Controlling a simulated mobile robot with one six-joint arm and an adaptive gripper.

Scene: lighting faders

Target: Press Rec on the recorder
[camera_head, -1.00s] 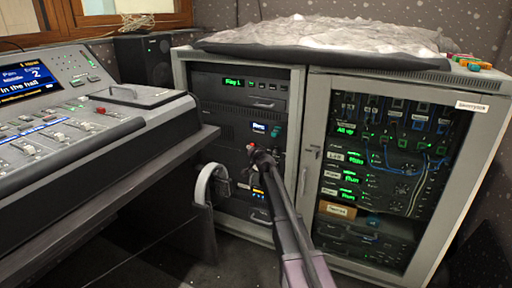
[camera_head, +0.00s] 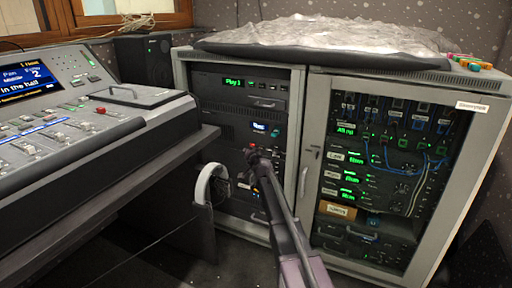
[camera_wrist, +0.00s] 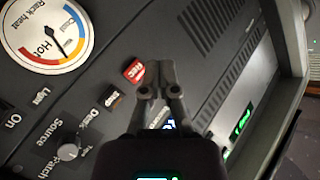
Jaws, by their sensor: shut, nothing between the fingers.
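The recorder is a dark unit in the left rack, with a small lit display (camera_head: 259,127). In the wrist view its red Rec button (camera_wrist: 134,72) is beside my gripper's fingertips, just to their left. A small dark button (camera_wrist: 112,98) sits below left of it. My gripper (camera_wrist: 158,70) is shut and empty, with its tips close to the panel; I cannot tell whether they touch it. In the head view my gripper (camera_head: 251,152) is in front of the recorder and hides part of its face.
A Rack heat dial (camera_wrist: 48,32) and a Source Patch knob (camera_wrist: 68,152) are on nearby panel parts. A mixing desk (camera_head: 70,120) stands at left. A glass-doored rack (camera_head: 312,150) stands at right. White headphones (camera_head: 203,185) hang near the arm.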

